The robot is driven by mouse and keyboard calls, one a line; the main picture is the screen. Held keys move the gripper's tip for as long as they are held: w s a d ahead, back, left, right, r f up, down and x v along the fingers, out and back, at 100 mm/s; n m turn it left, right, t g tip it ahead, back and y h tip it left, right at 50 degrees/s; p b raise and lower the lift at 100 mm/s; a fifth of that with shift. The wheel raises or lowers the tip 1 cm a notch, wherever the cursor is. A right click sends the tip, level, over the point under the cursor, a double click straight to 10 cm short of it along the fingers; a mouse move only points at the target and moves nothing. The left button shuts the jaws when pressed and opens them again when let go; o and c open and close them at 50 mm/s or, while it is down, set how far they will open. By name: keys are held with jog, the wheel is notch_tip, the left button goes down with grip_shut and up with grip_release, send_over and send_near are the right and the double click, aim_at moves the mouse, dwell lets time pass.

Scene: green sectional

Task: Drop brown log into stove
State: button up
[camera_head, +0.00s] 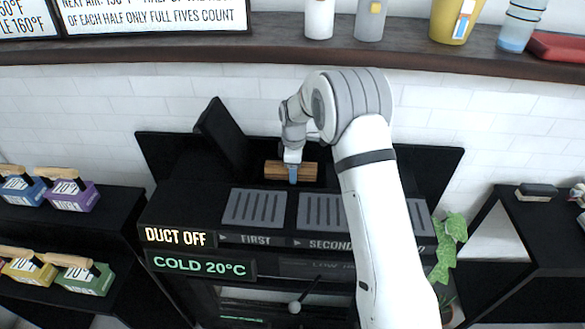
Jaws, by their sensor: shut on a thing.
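The brown log (307,170) is in the head view, held level at the end of my arm. My gripper (293,174) is shut on the log near its middle, with a bluish fingertip in front of it. The black stove (185,210) stands below and around it, with grey slatted plates on top and labels reading FIRST and SECOND. A black lid (222,138) stands tilted up at the stove's back left, just left of the log. The log is over the stove's rear part; whether it touches anything there I cannot tell. My arm hides the stove's right part.
Signs on the stove read DUCT OFF (180,237) and COLD 20°C (200,264). A wooden shelf (200,50) with containers runs above. Black shelves with colored weighted blocks (72,195) stand left. A plant (449,245) and black stand (540,225) are right.

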jog(key=o, duration=1.2)
jog(key=shift+o, duration=0.2)
notch_tip(320, 180, up, 8)
jog(key=shift+f, duration=0.25)
dwell(0.5)
